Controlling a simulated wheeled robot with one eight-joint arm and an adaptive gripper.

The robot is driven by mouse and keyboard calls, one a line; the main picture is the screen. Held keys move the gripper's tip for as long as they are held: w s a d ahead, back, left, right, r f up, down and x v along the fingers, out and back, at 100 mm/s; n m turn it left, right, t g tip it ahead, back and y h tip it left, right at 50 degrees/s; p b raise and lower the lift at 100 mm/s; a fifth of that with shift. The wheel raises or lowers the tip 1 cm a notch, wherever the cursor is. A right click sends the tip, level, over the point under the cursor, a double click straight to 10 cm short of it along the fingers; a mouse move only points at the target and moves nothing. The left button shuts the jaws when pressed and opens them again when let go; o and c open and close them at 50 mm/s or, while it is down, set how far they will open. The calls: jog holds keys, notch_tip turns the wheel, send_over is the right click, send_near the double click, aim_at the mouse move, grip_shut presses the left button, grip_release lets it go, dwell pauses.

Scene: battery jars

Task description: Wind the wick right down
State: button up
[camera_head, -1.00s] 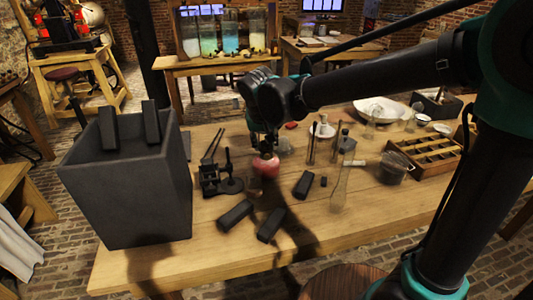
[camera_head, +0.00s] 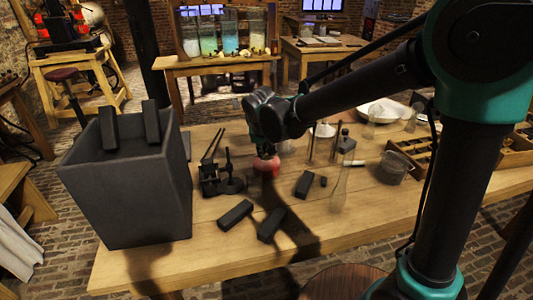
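A small red, rounded vessel (camera_head: 266,166) stands on the wooden table (camera_head: 345,215), near its middle. It looks like a lamp with red contents, but it is too small to be sure. My gripper (camera_head: 265,152) points down right over its top. The fingers are small and dark against the vessel, so I cannot tell whether they are open or shut on it. No wick or winding knob can be made out; that part is hidden by the gripper or too small.
A large dark square jar (camera_head: 130,195) stands at the left. Black blocks (camera_head: 235,215) lie in front of the vessel. A dark stand (camera_head: 228,175) is close on its left. A clear flask (camera_head: 341,190), a glass beaker (camera_head: 394,168) and a compartmented wooden tray (camera_head: 515,155) are to the right.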

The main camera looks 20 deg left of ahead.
grip_shut()
jog(key=shift+s+a+f+n+t+h, duration=0.15)
jog(key=shift+a+t+h, duration=0.1)
jog(key=shift+h, duration=0.45)
jog(key=shift+a+r+n+t+h, duration=0.15)
jog(key=shift+t+h, duration=0.1)
jog(key=shift+h, duration=0.45)
jog(key=shift+a+f+n+t+h, duration=0.15)
jog(key=shift+t+h, duration=0.15)
jog(key=shift+h, duration=0.4)
jog(key=shift+f+n+t+h, duration=0.15)
jog(key=shift+t+h, duration=0.15)
jog(key=shift+h, duration=0.4)
jog(key=o, duration=0.7)
grip_release()
jog(key=shift+c, duration=0.2)
